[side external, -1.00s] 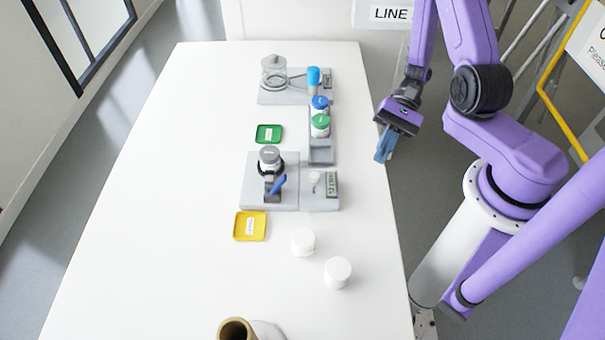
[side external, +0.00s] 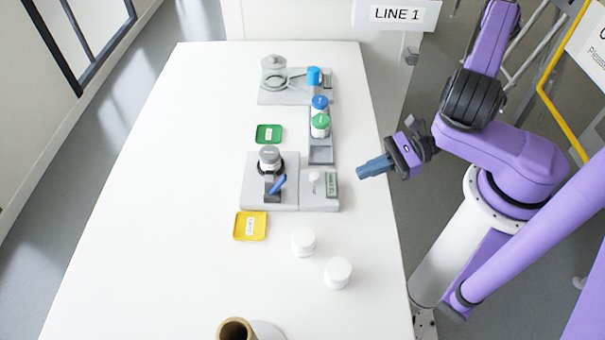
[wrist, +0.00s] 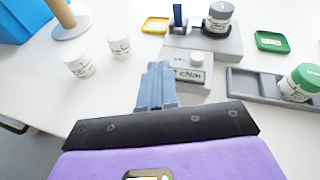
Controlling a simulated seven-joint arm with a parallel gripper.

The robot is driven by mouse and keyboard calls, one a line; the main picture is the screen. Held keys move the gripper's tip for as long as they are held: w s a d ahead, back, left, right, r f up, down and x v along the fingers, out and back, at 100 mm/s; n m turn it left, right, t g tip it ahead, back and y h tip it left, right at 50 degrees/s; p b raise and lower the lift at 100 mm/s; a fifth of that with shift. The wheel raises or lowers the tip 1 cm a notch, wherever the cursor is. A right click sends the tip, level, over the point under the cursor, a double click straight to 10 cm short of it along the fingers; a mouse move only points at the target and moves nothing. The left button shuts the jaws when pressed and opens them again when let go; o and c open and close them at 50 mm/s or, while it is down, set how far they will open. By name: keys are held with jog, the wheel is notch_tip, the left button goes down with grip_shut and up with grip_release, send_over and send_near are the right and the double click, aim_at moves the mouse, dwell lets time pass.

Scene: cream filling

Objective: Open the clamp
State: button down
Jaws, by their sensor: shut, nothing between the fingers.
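The clamp (side external: 275,184) is on the near grey station with the display. Its blue lever shows beside a grey-capped jar (side external: 269,155), which sits in a dark ring on that station. In the wrist view the blue lever (wrist: 178,16) stands upright to the left of the grey-capped jar (wrist: 220,14). My gripper (side external: 362,173) is at the table's right edge, to the right of the station and apart from it. Its blue fingers are together and empty. In the wrist view the fingers (wrist: 157,72) point toward the station's display and knob.
A grey rack (side external: 321,155) holds a blue-capped and a green-capped jar. Two white jars (side external: 303,241) stand in front of the station. Yellow (side external: 238,238) and green (side external: 270,141) trays lie nearby. A second station (side external: 285,98) is at the back. The table's left side is clear.

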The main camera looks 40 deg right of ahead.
aim_at(278, 186)
jog(key=shift+w+a+f+m+t+h, duration=0.15)
jog(key=shift+a+m+t+h, duration=0.15)
jog(key=shift+m+t, duration=0.35)
jog(key=shift+w+a+f+m+t+h, duration=0.15)
jog(key=shift+a+m+t+h, duration=0.15)
jog(key=shift+m+t, duration=0.35)
jog(key=shift+w+a+f+m+t+h, duration=0.15)
jog(key=shift+a+m+t+h, duration=0.2)
jog(key=shift+m, duration=0.55)
jog(key=shift+d, duration=0.1)
jog(key=shift+x, duration=1.85)
jog(key=x, duration=0.5)
jog(key=shift+w+a, duration=0.2)
jog(key=shift+a, duration=0.2)
jog(key=shift+w+a+r, duration=0.3)
jog(key=shift+w+a, duration=0.15)
jog(key=shift+w, duration=0.05)
jog(key=shift+w+a+r, duration=0.3)
jog(key=shift+w+a, duration=0.2)
jog(key=shift+w+a+r, duration=0.35)
jog(key=shift+w, duration=0.1)
